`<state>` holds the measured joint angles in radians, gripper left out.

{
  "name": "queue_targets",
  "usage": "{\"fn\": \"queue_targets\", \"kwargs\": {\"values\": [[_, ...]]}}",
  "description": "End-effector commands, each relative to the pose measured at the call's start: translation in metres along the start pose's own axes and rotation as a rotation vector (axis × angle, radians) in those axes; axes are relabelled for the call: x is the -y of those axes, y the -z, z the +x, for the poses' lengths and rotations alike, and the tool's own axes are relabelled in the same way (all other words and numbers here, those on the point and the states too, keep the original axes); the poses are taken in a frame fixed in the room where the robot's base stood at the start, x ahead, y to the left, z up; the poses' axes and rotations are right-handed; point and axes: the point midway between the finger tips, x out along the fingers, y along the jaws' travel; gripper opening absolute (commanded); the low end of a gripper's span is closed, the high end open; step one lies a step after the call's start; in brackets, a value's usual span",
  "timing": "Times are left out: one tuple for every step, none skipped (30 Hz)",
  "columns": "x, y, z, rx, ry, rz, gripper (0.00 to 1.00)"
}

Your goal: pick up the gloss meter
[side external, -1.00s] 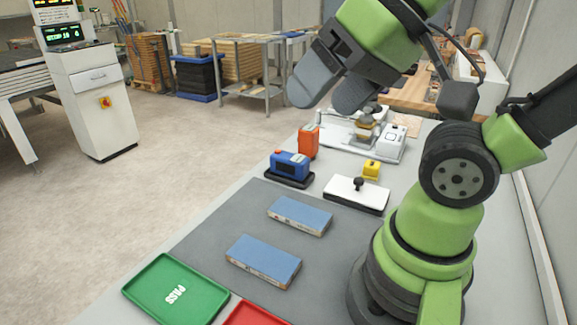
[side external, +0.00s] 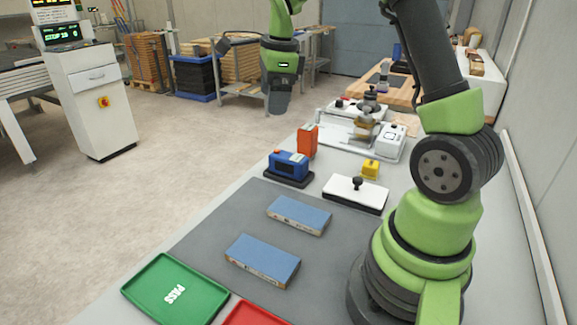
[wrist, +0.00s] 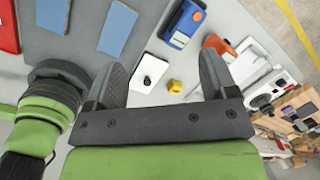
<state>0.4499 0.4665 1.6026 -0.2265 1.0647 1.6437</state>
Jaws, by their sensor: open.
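A blue boxy instrument with a small display, seated in a black base, looks like the gloss meter (side external: 289,165). It stands at the back left of the bench beyond the blue panels. In the wrist view the gloss meter (wrist: 183,23) lies ahead of my fingers, toward the right finger's side. My gripper (side external: 279,108) hangs fingers down, well above the bench and apart from everything. In the wrist view my gripper (wrist: 163,60) is open and empty, its two fingers wide apart.
An orange device (side external: 308,141) stands just behind the blue one. A white block with a black knob (side external: 345,195) and a yellow block (side external: 370,169) are to its right. Two blue panels (side external: 300,214) lie on the grey mat. A green tray (side external: 135,290) is at the front.

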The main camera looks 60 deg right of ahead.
Motion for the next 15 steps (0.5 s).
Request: {"fn": "queue_targets", "kwargs": {"values": [[0.013,0.011,0.021,-0.028,-0.028,0.134,0.79],[0.019,0.017,0.032,-0.043,-0.04,0.213,0.79],[0.026,0.025,0.045,-0.063,-0.051,0.312,0.79],[0.031,0.03,0.054,-0.076,-0.059,0.38,0.79],[0.035,0.036,0.063,-0.089,-0.065,0.442,0.79],[0.039,0.042,0.073,-0.105,-0.073,0.514,0.79],[0.041,0.047,0.08,-0.116,-0.078,0.563,0.79],[0.043,0.05,0.086,-0.124,-0.081,0.605,0.79],[0.045,0.054,0.092,-0.133,-0.084,0.649,0.79],[0.046,0.057,0.096,-0.139,-0.086,0.676,0.79],[0.046,0.059,0.099,-0.144,-0.087,0.696,0.79],[0.047,0.061,0.103,-0.148,-0.088,0.715,0.79],[0.047,0.062,0.106,-0.151,-0.089,0.724,0.79],[0.046,0.062,0.111,-0.153,-0.091,0.73,0.79],[0.046,0.063,0.117,-0.153,-0.091,0.732,0.79]]}}
